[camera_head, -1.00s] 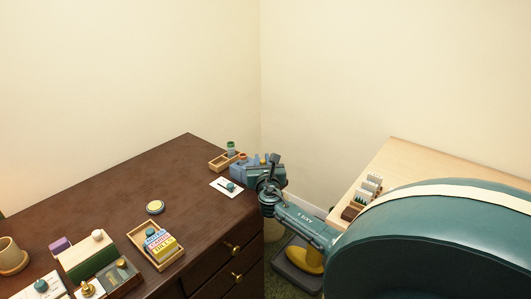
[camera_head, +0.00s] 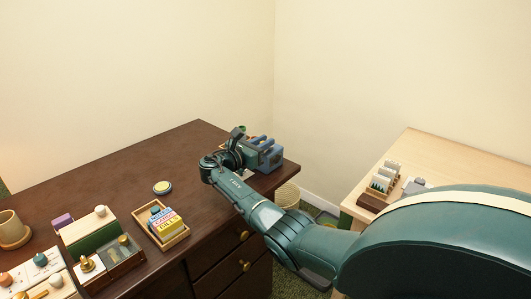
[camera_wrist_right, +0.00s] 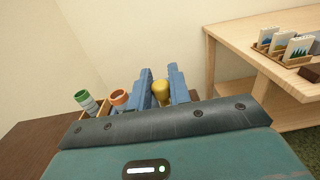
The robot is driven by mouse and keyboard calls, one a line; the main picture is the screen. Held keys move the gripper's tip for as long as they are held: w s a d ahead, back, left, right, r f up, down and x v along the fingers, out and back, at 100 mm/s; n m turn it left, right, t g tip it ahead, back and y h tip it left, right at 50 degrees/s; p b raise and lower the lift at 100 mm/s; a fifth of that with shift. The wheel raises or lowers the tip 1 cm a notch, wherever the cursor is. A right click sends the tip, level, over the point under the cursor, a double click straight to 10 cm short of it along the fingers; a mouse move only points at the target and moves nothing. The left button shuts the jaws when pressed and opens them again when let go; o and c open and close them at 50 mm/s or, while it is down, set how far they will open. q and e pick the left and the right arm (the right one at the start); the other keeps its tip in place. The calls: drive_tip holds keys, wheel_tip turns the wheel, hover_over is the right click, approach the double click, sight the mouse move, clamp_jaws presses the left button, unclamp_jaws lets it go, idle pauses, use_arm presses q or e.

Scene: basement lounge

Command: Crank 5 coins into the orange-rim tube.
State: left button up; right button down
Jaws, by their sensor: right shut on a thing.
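The orange-rim tube (camera_wrist_right: 119,97) stands in the right wrist view, left of my right gripper's fingers. A green-rim tube (camera_wrist_right: 84,99) stands farther left beside it. My right gripper (camera_wrist_right: 161,90) is shut on a rounded gold knob (camera_wrist_right: 160,92), with one blue finger on each side. What the knob is fixed to is hidden. In the head view my right gripper (camera_head: 266,153) is at the far right corner of the dark desk, and my arm hides most of what stands there. My left gripper is not in view.
The dark desk (camera_head: 120,172) also bears a wooden tray with colored blocks (camera_head: 164,232), a round tin (camera_head: 162,187) and several boxes with knobs at the front left. A pale wooden table (camera_head: 420,152) with card racks stands at right. The desk's middle is clear.

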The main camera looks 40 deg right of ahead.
drive_tip(key=shift+w+m+g+b, duration=0.15)
drive_tip(key=shift+m+g+b, duration=0.25)
drive_tip(key=shift+g+b, duration=0.25)
drive_tip(key=c, duration=1.3)
unclamp_jaws()
drive_tip(key=shift+c, duration=0.2)
drive_tip(key=shift+a, duration=0.1)
drive_tip(key=a+p, duration=0.1)
drive_tip(key=a, duration=1.2)
drive_tip(key=shift+w, duration=0.15)
drive_tip(key=shift+o, duration=0.2)
